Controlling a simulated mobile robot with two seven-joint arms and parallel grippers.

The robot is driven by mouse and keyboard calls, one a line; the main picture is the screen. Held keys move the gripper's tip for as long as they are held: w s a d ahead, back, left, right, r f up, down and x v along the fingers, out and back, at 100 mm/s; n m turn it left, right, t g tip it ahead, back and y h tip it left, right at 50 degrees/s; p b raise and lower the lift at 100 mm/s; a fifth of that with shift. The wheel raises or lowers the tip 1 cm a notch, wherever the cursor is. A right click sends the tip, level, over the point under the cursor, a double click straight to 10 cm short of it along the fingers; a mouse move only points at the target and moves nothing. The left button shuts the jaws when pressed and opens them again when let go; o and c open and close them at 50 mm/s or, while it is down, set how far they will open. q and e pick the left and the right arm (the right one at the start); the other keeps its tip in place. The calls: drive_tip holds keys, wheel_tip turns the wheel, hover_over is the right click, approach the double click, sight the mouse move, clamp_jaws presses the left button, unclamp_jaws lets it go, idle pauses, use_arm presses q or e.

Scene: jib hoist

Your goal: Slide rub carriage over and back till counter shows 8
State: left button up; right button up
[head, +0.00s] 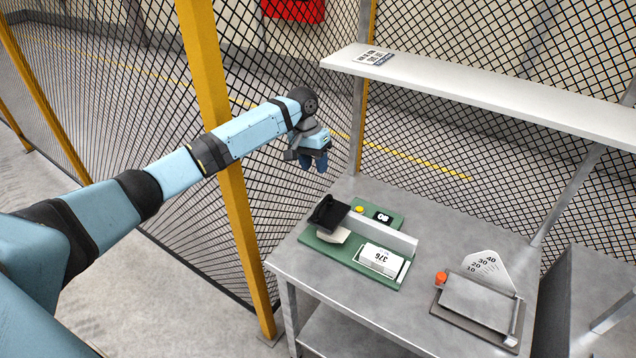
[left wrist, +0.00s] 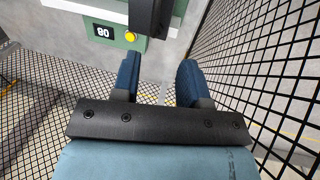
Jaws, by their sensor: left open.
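The green rub rig base (head: 312,243) lies on the grey bench. The black rub carriage (head: 328,212) is at its left end, above a pale pad (head: 333,236). The counter (head: 383,216) sits behind, beside a yellow button (head: 359,209). In the left wrist view the counter (left wrist: 103,31) looks like 80; I cannot tell whether it is upside down, which would make it 08. My left gripper (head: 314,168) is open and empty, above and behind the carriage, apart from it. Its fingers (left wrist: 160,80) show below the black carriage (left wrist: 150,18). My right gripper is out of view.
A white block marked with digits (head: 380,259) lies at the rig's right. Right of it is a plate device (head: 478,301) with a scale and orange knob (head: 441,278). A shelf (head: 480,90) overhangs the bench. A yellow post (head: 215,110) and mesh fence stand close to my left arm.

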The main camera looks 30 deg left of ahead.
use_arm(q)
drive_tip(key=shift+a+r, duration=0.2)
drive_tip(key=shift+r, duration=0.6)
drive_tip(key=shift+a+r, duration=0.15)
drive_tip(key=shift+r, duration=0.65)
drive_tip(key=s+d+f+m+t, duration=0.1)
drive_tip(key=s+d+f+m, duration=0.1)
drive_tip(key=s+d+f, duration=0.7)
drive_tip(key=s+d+f+m, duration=0.2)
drive_tip(key=s+d+f, duration=0.45)
drive_tip(key=s, duration=0.55)
drive_tip(key=s+a+r+n+t+y, duration=0.1)
drive_tip(key=s+a+r, duration=0.1)
drive_tip(key=s, duration=0.8)
drive_tip(key=s+a+r+n+t+y, duration=0.1)
drive_tip(key=s+a+r+t, duration=0.1)
drive_tip(key=s, duration=0.9)
drive_tip(key=w+d+f+t+h+p, duration=0.3)
drive_tip(key=w+d+f+t, duration=0.3)
drive_tip(key=f, duration=0.3)
drive_tip(key=shift+d+m+t+p, duration=0.3)
drive_tip(key=shift+d+t+p, duration=0.2)
drive_tip(key=shift+p, duration=0.25)
